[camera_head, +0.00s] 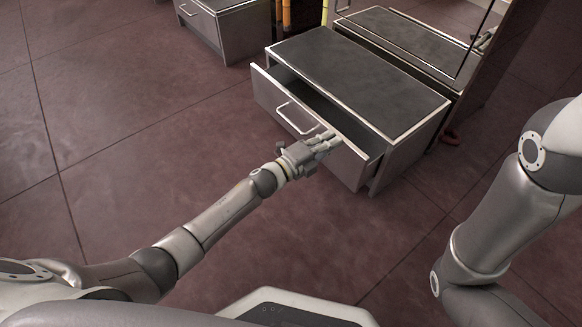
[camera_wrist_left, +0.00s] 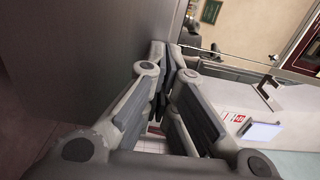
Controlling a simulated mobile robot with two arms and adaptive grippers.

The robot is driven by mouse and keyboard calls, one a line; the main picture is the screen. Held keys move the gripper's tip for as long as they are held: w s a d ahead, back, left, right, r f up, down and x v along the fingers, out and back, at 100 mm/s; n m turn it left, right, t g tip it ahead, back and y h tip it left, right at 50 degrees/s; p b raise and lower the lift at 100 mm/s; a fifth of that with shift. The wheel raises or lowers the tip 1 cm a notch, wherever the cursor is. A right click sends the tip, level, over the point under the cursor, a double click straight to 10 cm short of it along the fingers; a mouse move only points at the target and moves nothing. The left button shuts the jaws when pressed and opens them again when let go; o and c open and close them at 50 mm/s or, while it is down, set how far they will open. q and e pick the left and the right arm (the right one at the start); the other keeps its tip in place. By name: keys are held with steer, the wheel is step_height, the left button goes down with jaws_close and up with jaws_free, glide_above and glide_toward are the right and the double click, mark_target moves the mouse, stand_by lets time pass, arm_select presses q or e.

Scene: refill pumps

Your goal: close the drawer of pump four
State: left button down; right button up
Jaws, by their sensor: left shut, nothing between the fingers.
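A grey metal cabinet with a dark top (camera_head: 355,78) stands on the floor in the head view. Its drawer (camera_head: 275,98) is pulled partly out, with a bar handle on the front and a dark gap behind it. No pump number is readable. My left gripper (camera_head: 328,140) is at the drawer front, right of the handle, near its upper edge; I cannot tell whether it touches. In the left wrist view the fingers (camera_wrist_left: 172,62) are shut and empty, close beside a large grey panel (camera_wrist_left: 85,50). My right arm shows at the right, but its gripper is out of frame.
Another grey cabinet (camera_head: 240,28) stands at the upper left, with orange-yellow pipes (camera_head: 284,12) beside it. A further dark-topped unit (camera_head: 405,38) lies behind, with a tall reddish panel (camera_head: 505,40) at its right. The tiled floor (camera_head: 120,110) left of the cabinet is clear.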

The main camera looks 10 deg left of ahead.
mark_target(340, 134)
arm_select(q)
steer(key=x, duration=0.2)
steer(key=shift+w+d+f+b, duration=0.1)
steer(key=shift+w+d+b, duration=0.15)
steer(key=shift+b, duration=0.1)
steer(key=shift+w+d, duration=0.4)
steer(key=shift+w, duration=0.15)
